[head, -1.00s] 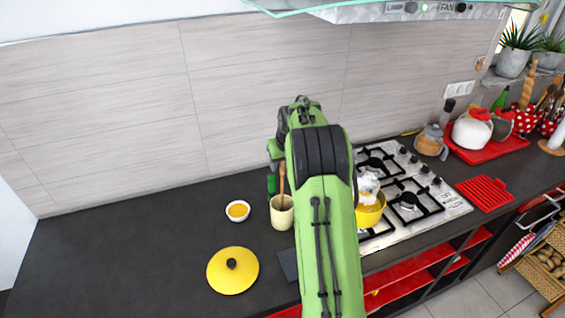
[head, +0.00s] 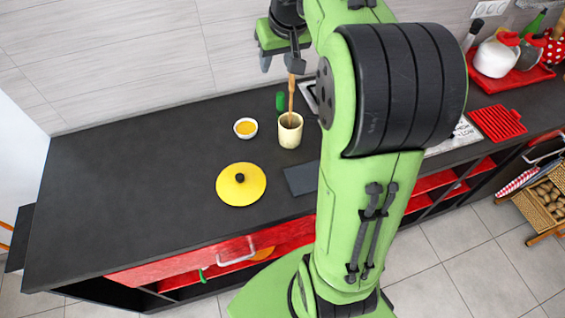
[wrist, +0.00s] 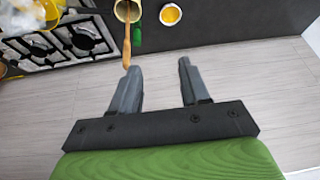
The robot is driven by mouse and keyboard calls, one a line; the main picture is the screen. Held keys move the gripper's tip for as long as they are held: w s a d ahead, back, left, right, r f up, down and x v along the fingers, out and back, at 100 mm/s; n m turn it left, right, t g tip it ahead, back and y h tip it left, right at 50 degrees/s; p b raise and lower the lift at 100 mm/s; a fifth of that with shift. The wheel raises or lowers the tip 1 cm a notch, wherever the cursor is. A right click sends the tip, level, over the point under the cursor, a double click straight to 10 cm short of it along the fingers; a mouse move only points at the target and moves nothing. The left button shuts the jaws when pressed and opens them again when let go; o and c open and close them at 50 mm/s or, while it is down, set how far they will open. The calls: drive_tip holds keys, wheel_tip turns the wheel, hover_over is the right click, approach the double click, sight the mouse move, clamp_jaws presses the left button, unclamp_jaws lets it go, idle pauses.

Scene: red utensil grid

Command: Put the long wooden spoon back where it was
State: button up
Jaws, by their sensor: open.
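The long wooden spoon (head: 291,93) stands upright in the cream crock (head: 290,132) on the dark counter. In the wrist view the spoon (wrist: 127,47) rises from the crock (wrist: 123,12), its upper end close to the left fingertip and not between the fingers. My gripper (head: 281,66) is above the crock near the spoon's top, fingers apart and empty. Its fingers also show in the wrist view (wrist: 158,65). Whether a finger touches the spoon I cannot tell. The red grid (head: 497,122) lies on the right counter.
A yellow lid (head: 241,184), a small bowl of yellow spice (head: 246,128) and a dark flat board (head: 301,178) are near the crock. A green bottle (head: 281,101) is behind it. The gas hob (wrist: 83,39) is beside it. The left counter is clear.

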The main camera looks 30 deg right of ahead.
drive_tip(key=s+a+r+n, duration=0.1)
drive_tip(key=s+a, duration=0.9)
drive_tip(key=s, duration=0.1)
drive_tip(key=s+a+f, duration=0.2)
drive_tip(key=s+f, duration=0.1)
drive_tip(key=s, duration=0.3)
drive_tip(key=s+a+f+n, duration=0.1)
drive_tip(key=s+a+f, duration=0.1)
drive_tip(key=s, duration=0.4)
drive_tip(key=shift+s+a+f+t+y, duration=0.15)
drive_tip(key=shift+s+f+t+y, duration=0.15)
drive_tip(key=shift+f+t, duration=0.15)
